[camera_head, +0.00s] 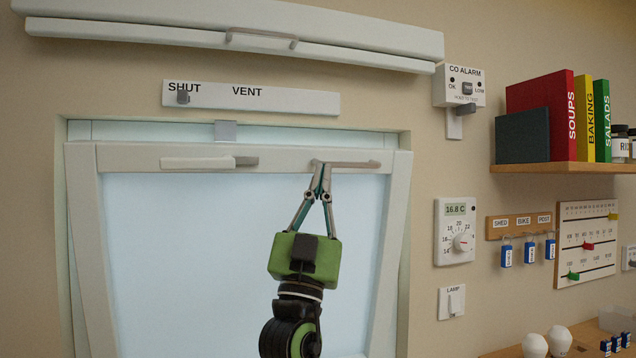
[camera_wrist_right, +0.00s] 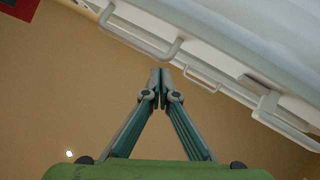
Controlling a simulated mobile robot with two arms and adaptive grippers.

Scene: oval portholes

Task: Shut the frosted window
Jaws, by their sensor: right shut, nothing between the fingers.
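The frosted window (camera_head: 240,250) is a pale pane in a white sash. Its top rail (camera_head: 120,157) stands out from the wall frame, leaning into the room, with a gap above it. A bar handle (camera_head: 350,164) is on the rail's right half and also shows in the right wrist view (camera_wrist_right: 135,38). A white latch lever (camera_head: 195,163) is on the left half. My right gripper (camera_head: 319,165) is shut and empty at the handle's left end; it also shows in the right wrist view (camera_wrist_right: 160,76). I cannot tell if it touches the handle. My left gripper is out of view.
Above the window are a SHUT/VENT slider (camera_head: 250,97), its knob under SHUT, and a white housing (camera_head: 160,30) with a handle. To the right are a CO alarm (camera_head: 460,86), a thermostat (camera_head: 455,230), a lamp switch (camera_head: 452,301) and a bookshelf (camera_head: 560,168).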

